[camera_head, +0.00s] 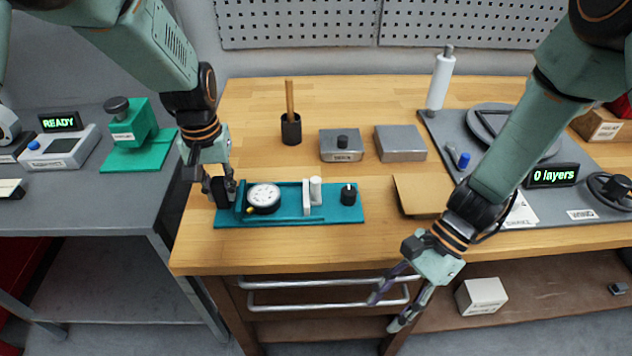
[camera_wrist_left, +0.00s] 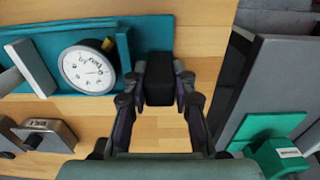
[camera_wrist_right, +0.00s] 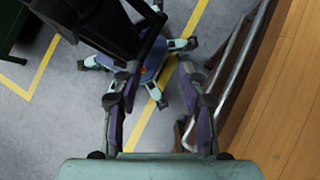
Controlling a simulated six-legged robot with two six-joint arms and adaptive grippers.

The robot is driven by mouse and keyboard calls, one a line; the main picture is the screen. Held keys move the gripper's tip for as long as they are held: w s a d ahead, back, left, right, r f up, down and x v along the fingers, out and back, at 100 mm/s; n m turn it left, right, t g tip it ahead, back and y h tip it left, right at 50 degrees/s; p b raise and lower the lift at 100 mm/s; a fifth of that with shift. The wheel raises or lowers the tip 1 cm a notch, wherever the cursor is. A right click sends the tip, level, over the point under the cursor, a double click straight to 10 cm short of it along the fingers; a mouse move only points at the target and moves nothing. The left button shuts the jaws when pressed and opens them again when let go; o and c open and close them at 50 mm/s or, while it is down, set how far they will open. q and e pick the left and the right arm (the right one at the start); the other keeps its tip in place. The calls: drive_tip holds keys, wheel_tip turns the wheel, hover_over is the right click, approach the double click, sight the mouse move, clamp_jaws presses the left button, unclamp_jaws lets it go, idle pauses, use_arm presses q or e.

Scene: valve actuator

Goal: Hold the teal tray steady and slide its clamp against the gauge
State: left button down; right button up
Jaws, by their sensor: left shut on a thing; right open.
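The teal tray (camera_head: 290,217) lies on the wooden table near its front edge, and it also shows in the left wrist view (camera_wrist_left: 122,48). A round white-faced gauge (camera_head: 263,197) sits at its left part, also in the left wrist view (camera_wrist_left: 88,69). The white clamp (camera_head: 307,195) stands to the right of the gauge with a gap between them. A black knob (camera_head: 348,194) is at the tray's right end. My left gripper (camera_head: 222,190) is shut on the black block (camera_wrist_left: 159,80) at the tray's left end. My right gripper (camera_head: 388,308) is open and empty, in front of the table edge.
Behind the tray are a black cup with a wooden handle (camera_head: 291,129), a grey block with a knob (camera_head: 342,146) and a plain grey block (camera_head: 400,143). A brown sheet (camera_head: 420,196) lies to the right of the tray. Drawer handles (camera_head: 330,291) run below the table edge.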

drive_tip(key=w+a+r+m+t+y, duration=0.2)
drive_tip(key=w+a+r+m+y, duration=0.15)
drive_tip(key=w+r, duration=0.35)
drive_tip(key=m+t+y, duration=0.3)
drive_tip(key=m+t, duration=0.1)
drive_tip(key=t, duration=0.2)
approach(316, 183)
drive_tip(key=shift+h, duration=0.35)
drive_tip(key=x, duration=1)
drive_tip(key=shift+w+a+f, duration=0.1)
drive_tip(key=shift+w+f, duration=0.1)
drive_tip(key=shift+w, duration=0.25)
clamp_jaws()
